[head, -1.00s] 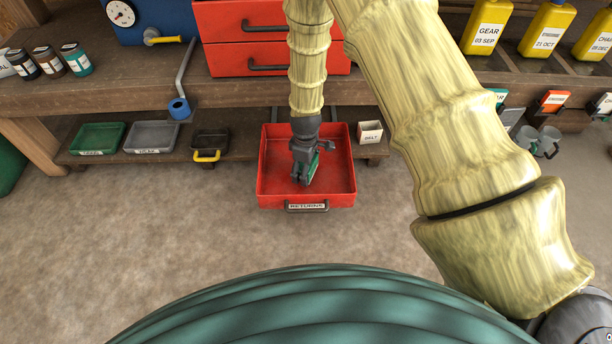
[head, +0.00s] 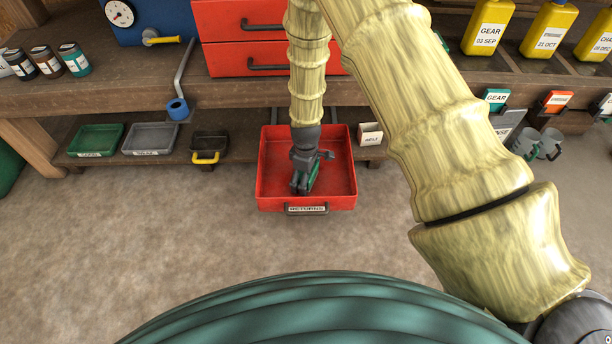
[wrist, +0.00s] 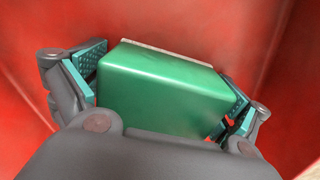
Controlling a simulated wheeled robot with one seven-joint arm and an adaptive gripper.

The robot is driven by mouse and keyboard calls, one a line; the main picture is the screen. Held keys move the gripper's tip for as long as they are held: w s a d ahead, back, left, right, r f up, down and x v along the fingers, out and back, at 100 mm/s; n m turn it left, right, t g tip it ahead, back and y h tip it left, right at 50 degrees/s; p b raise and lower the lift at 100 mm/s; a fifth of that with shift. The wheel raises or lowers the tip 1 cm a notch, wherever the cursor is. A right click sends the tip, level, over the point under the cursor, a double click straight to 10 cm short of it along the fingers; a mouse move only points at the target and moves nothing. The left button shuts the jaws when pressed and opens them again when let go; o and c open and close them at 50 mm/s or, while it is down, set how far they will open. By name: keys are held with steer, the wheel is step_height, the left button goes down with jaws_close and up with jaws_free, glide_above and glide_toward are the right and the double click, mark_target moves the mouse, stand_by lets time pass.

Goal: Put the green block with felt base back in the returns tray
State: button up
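The green block (wrist: 165,90) sits between the two finger pads of my gripper (wrist: 170,92) in the wrist view. A pale strip, its felt base, shows along its far edge. My gripper is shut on it. In the head view my gripper (head: 305,185) points down inside the red returns tray (head: 335,202), with a little green of the block showing at its right side. The tray's red walls surround the block in the wrist view. I cannot tell whether the block touches the tray floor.
The tray is a pulled-out drawer with a labelled front handle. A small box (head: 370,134) stands to its right. A black bin with a yellow handle (head: 206,157), a grey bin (head: 150,152) and a green bin (head: 95,153) are to its left. The workbench edge (head: 230,95) overhangs behind.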

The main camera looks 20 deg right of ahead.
steer(key=shift+r, duration=0.15)
step_height(320, 180, up, 8)
steer(key=p, duration=0.4)
stand_by(0.3)
stand_by(1.1)
